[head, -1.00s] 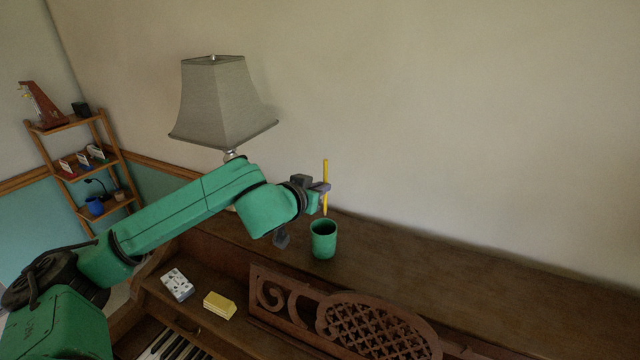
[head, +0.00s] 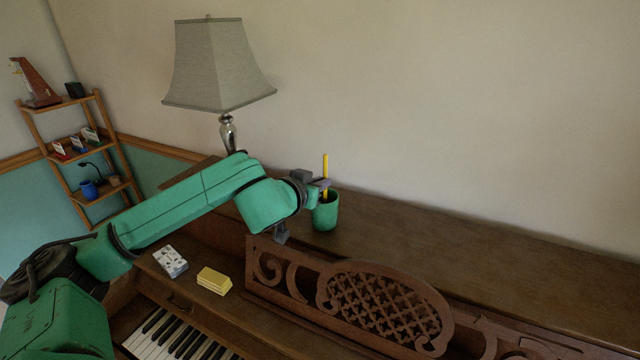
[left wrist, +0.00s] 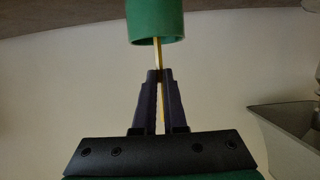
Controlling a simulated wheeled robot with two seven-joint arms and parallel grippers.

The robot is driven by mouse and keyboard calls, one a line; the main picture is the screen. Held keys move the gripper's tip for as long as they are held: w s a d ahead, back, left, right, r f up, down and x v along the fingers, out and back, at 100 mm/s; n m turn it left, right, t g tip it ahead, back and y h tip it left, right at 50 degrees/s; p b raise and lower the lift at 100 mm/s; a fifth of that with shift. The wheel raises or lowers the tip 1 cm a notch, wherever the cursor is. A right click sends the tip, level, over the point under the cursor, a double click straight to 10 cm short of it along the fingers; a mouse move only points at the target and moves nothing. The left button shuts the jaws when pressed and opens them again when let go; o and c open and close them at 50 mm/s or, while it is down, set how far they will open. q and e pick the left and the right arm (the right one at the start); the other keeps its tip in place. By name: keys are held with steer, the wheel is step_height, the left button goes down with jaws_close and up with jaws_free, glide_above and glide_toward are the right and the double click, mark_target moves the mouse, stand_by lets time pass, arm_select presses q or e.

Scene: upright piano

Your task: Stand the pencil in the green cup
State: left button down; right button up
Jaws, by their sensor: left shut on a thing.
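The yellow pencil (head: 325,164) is upright in my left gripper (head: 324,184), which is shut on it just above the green cup (head: 326,216). The cup stands upright on the piano's top. In the head view the pencil's lower end reaches the cup's mouth. In the left wrist view the fingers (left wrist: 158,75) pinch the pencil (left wrist: 157,54), and it disappears behind the rim of the cup (left wrist: 155,20), so its tip looks to be inside. The tip itself is hidden. My right gripper is not in view.
A table lamp (head: 218,70) stands behind my left arm. The piano top (head: 450,240) is clear right of the cup. A carved music stand (head: 380,305) is in front. A gold block (head: 214,280) and a patterned white box (head: 170,261) lie on the lower ledge.

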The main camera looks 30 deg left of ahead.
arm_select(q)
steer(key=c, duration=0.9)
jaws_free()
steer(key=shift+s, duration=0.1)
steer(key=b+v, duration=0.4)
steer(key=v, duration=1)
steer(key=shift+s+r+b, duration=0.15)
steer(key=shift+s+b, duration=0.05)
steer(key=shift+b, duration=0.2)
